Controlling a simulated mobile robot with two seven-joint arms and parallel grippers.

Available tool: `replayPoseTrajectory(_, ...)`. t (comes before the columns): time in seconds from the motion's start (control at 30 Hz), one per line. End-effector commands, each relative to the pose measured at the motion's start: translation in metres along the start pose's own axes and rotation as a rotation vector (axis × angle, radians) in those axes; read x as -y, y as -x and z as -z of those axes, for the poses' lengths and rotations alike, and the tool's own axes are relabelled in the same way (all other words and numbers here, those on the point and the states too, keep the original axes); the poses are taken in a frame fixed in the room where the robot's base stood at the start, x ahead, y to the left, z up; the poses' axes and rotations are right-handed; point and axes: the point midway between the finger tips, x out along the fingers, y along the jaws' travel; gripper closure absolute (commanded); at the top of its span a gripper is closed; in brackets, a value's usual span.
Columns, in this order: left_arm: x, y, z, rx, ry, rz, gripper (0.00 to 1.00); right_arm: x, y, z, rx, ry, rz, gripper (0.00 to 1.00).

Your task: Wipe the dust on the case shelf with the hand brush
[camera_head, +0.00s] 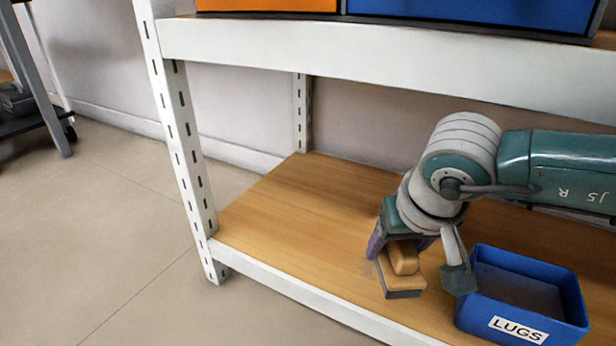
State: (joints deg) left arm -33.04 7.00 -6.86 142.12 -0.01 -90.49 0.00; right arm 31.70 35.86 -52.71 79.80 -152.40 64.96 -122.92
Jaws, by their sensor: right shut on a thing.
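The case shelf (290,215) is the lower wooden board of a white metal rack. My right gripper (418,258) reaches in from the right, low over the shelf near its front edge. It is shut on the hand brush (401,281), which has a tan wooden block and a dark grey underside. The brush is at the shelf surface; whether its underside touches the board is hard to tell. A faint greyish patch, perhaps dust (368,268), shows just left of the brush. My left gripper is not in view.
A blue bin labelled LUGS (520,297) stands on the shelf close to the right of my gripper. A white upright (186,150) bounds the shelf at left, and the upper shelf beam (380,60) crosses above. The board's left part is clear.

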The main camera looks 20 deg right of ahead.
Motion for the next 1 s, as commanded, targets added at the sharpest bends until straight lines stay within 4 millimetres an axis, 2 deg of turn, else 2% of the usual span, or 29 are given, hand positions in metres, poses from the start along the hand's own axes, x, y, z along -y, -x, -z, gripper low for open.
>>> replayPoseTrajectory(0.53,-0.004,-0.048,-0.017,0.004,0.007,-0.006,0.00,0.001,-0.049,-0.021,0.000,-0.001,0.002,1.00)
replayPoseTrajectory(1.0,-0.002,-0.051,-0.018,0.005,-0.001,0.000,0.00,0.001,-0.053,-0.022,-0.001,0.000,0.002,1.00)
